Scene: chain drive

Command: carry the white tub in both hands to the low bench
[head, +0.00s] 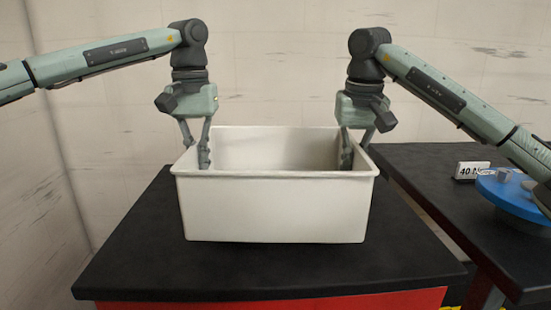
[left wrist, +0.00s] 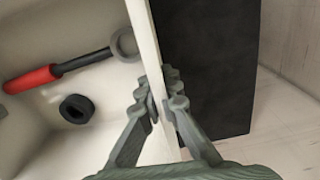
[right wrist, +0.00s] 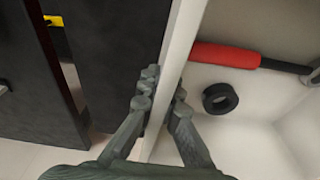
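The white tub (head: 276,207) is an open rectangular box, level, over the middle of a black worktop. No gap shows below it in the head view. My left gripper (head: 196,165) straddles the tub's left wall; in the left wrist view its fingers (left wrist: 163,92) press on both faces of the wall. My right gripper (head: 354,158) straddles the right wall; in the right wrist view its fingers (right wrist: 162,92) are closed on it. Inside the tub lie a red-handled tool (left wrist: 30,79) and a black ring (left wrist: 76,109); the ring also shows in the right wrist view (right wrist: 220,98).
The black worktop (head: 130,270) has a red front (head: 300,303). A second dark table (head: 425,172) stands to the right, with a blue round object (head: 512,192) and a white number sign (head: 471,170). A pale wall (head: 270,60) stands behind.

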